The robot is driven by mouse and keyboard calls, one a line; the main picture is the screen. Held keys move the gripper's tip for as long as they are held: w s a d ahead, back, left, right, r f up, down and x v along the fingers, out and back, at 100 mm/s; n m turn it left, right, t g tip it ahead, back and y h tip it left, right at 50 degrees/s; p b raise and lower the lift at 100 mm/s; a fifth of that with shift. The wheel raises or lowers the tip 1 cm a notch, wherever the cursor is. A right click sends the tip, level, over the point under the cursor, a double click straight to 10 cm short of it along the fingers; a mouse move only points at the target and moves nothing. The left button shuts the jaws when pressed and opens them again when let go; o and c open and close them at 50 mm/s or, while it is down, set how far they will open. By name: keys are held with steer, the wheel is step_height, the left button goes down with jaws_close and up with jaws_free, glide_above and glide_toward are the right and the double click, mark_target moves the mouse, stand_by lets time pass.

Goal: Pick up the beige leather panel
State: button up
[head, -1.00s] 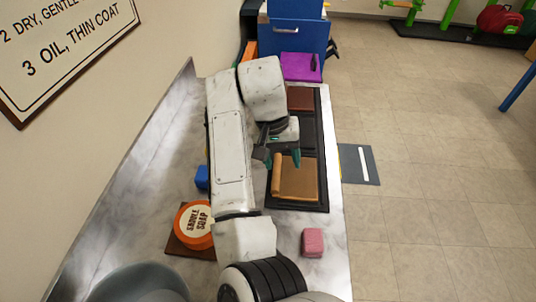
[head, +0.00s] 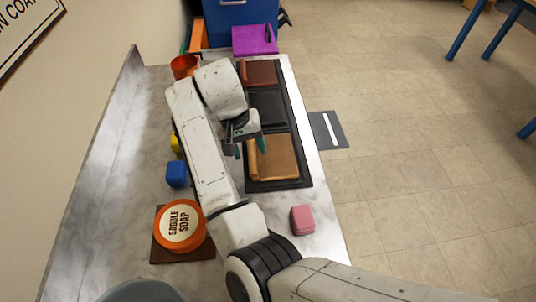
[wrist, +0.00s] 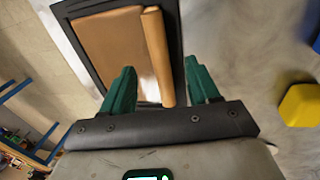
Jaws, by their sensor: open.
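The beige leather panel (head: 281,158) lies in the nearest section of a black tray (head: 307,172), with a rolled edge along its left side. In the wrist view the panel (wrist: 108,48) lies flat and its rolled edge (wrist: 156,50) points between my fingers. My gripper (head: 250,147) is open and empty at the roll's far end. In the wrist view the two green fingers of my gripper (wrist: 160,82) stand on either side of the roll, apart from it. Their height above the panel is hard to tell.
A black panel (head: 268,109) and a brown panel (head: 260,73) lie farther along the tray. A pink block (head: 302,220) is near the counter's right edge. An orange saddle soap tin (head: 181,227), a blue block (head: 176,174) and a yellow block (head: 175,143) are left of my arm.

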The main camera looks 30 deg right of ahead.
mark_target(252, 155)
steer(key=shift+s+d+f, duration=0.1)
steer(key=shift+d+f, duration=0.05)
steer(key=shift+f, duration=0.6)
steer(key=shift+s+d+f, duration=0.1)
steer(key=shift+d+f, duration=0.05)
steer(key=shift+f, duration=0.55)
jaws_close()
steer(key=shift+f, duration=0.1)
